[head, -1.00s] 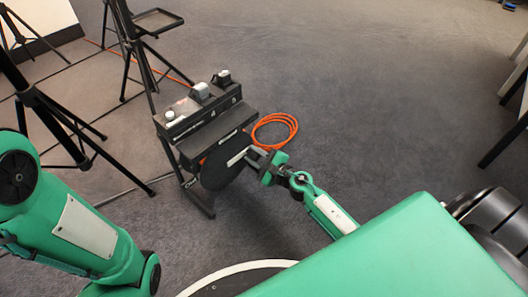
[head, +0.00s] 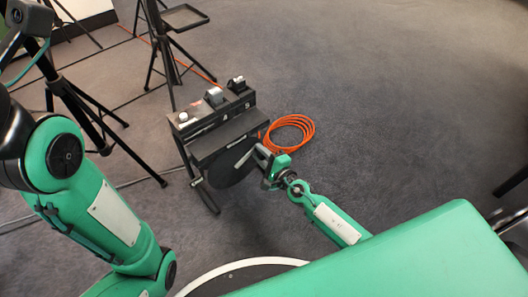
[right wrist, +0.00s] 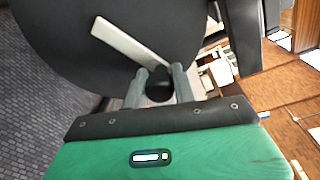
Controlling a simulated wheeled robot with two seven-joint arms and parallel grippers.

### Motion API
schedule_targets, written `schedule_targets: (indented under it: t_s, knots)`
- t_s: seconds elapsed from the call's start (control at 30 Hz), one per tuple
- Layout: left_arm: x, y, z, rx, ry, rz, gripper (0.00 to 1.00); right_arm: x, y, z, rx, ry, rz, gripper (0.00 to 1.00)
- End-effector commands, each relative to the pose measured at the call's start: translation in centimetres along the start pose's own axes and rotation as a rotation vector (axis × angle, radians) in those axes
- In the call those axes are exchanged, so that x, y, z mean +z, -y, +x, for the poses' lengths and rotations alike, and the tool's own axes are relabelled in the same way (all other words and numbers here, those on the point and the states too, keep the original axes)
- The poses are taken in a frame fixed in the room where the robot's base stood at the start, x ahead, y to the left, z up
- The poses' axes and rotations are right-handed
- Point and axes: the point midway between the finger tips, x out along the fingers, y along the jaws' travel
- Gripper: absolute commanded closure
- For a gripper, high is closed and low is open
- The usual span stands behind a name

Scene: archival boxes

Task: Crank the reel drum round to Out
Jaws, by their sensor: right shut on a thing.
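The reel drum (head: 226,170) is a dark round disc on the near side of a black stand. A pale crank arm (head: 244,159) lies across its face, tilted up to the right; it also shows in the right wrist view (right wrist: 128,42). My right gripper (head: 262,156) is shut on the dark crank knob (right wrist: 158,90), with one finger on each side of it. A small pale label (head: 197,182) sits on the stand's frame left of the drum; its lettering is too small to read. My left arm is at the left, with its gripper out of view.
The stand's top (head: 212,112) carries several small fittings. A coiled orange cable (head: 291,134) lies on the carpet just right of it. Black tripod legs (head: 98,128) stand left and behind. Carpet to the right is clear.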

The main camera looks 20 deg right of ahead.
Motion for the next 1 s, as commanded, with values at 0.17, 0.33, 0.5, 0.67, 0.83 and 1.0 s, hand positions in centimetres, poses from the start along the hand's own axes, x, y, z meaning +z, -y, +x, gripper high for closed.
schedule_targets:
  t_s: [0.17,0.33,0.5,0.67,0.83,1.0]
  knots:
    - [0.26,0.05,0.62,0.009,0.0,0.002,0.46,0.45,1.05,0.24,-0.012,-0.001,-0.06,1.0]
    - [0.42,0.15,0.6,0.006,0.006,0.002,0.46,0.58,1.1,0.22,-0.015,-0.002,-0.084,1.0]
    - [0.57,0.23,0.41,0.003,0.013,0.002,0.46,0.62,1.1,0.23,-0.016,-0.002,-0.09,1.0]
    - [0.6,0.24,0.42,0.002,0.014,0.002,0.46,0.65,1.11,0.23,-0.016,-0.001,-0.089,1.0]
    - [0.55,0.21,0.54,0.003,0.011,0.001,0.46,0.67,1.13,0.24,-0.016,-0.001,-0.088,0.56]
    - [0.49,0.16,0.7,0.005,0.006,0.0,0.46,0.65,1.22,0.24,-0.018,-0.002,-0.088,0.52]
